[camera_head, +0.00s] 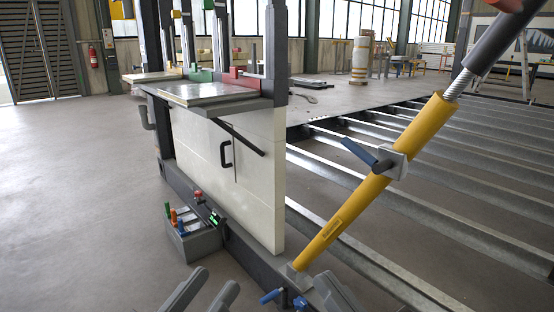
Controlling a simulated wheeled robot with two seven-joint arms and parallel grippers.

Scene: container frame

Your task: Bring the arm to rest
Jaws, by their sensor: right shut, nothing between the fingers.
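My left gripper (219,277) shows at the bottom edge, left of centre. Its two grey fingers stand apart with nothing visible between them, and the rest is cut off by the frame. My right gripper (332,288) shows at the bottom edge, right of centre, near the foot of the yellow prop (345,212). It is shut and holds nothing. Most of both arms is out of view.
A pale panel (225,160) with a black handle stands upright behind the grippers. A grey tool box (194,240) sits on the floor. Blue-handled hardware (271,296) lies between the grippers. Steel beams (430,215) fill the right. Open floor (75,200) lies left.

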